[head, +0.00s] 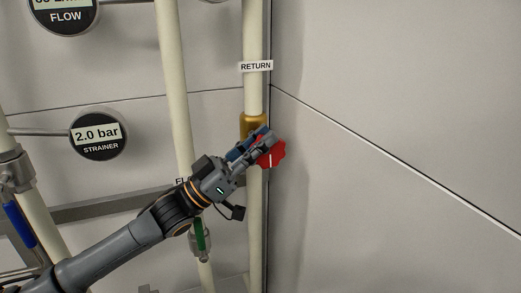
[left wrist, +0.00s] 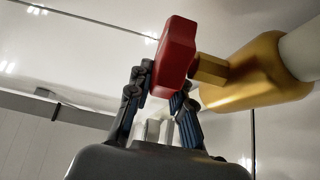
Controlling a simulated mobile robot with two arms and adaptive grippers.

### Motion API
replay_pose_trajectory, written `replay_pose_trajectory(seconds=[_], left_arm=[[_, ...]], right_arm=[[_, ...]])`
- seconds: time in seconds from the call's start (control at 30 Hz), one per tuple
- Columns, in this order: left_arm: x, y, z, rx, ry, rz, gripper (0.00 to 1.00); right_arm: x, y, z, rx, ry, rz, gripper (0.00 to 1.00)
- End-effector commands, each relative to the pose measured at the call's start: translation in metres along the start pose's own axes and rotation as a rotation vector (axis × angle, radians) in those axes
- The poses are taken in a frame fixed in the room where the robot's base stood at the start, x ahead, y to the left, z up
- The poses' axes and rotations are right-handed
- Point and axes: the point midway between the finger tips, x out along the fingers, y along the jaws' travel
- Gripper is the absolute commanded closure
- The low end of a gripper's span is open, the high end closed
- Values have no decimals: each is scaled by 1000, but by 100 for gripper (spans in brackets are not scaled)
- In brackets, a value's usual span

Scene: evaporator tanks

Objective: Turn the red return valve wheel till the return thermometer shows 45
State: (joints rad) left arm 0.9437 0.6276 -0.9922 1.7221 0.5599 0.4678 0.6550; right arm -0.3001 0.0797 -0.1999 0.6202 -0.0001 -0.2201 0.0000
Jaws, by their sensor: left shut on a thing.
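The red return valve wheel (head: 271,152) sits on a brass valve body (head: 252,124) on the cream pipe labelled RETURN (head: 257,66). In the head view my left gripper (head: 262,143) reaches it from the lower left and covers part of it. In the left wrist view the red wheel (left wrist: 176,56) stands between the two fingers of my left gripper (left wrist: 163,92), which is shut on it. The brass valve body (left wrist: 258,75) is to its right there. I see no return thermometer in these views. My right gripper is not in view.
A round STRAINER gauge (head: 98,135) reads 2.0 bar, and a FLOW gauge (head: 64,14) is cut off at the top. A green handle (head: 199,236) and a blue handle (head: 20,225) are on other pipes. A bare grey wall (head: 400,120) stands at the right.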

Motion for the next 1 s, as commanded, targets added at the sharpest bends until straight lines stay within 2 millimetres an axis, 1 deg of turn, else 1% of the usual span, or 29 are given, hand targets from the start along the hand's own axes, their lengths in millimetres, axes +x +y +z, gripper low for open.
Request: replay_pose_trajectory(seconds=[0.37,0.4,0.47,0.5,0.73,0.83,0.93,1.0], left_arm=[[1,0,-2,1,6,0,100],[1,0,-2,1,6,0,71],[1,0,-2,1,6,0,59],[1,0,-2,1,6,0,57],[0,0,-1,0,4,0,57],[-3,-1,0,0,3,-1,57],[-14,-1,0,0,3,-2,57],[-26,-2,1,0,1,-4,57]], right_arm=[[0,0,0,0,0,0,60],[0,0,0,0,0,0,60],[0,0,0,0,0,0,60],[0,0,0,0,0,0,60],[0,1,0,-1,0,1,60],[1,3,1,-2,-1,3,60],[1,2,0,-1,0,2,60],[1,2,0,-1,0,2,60]])
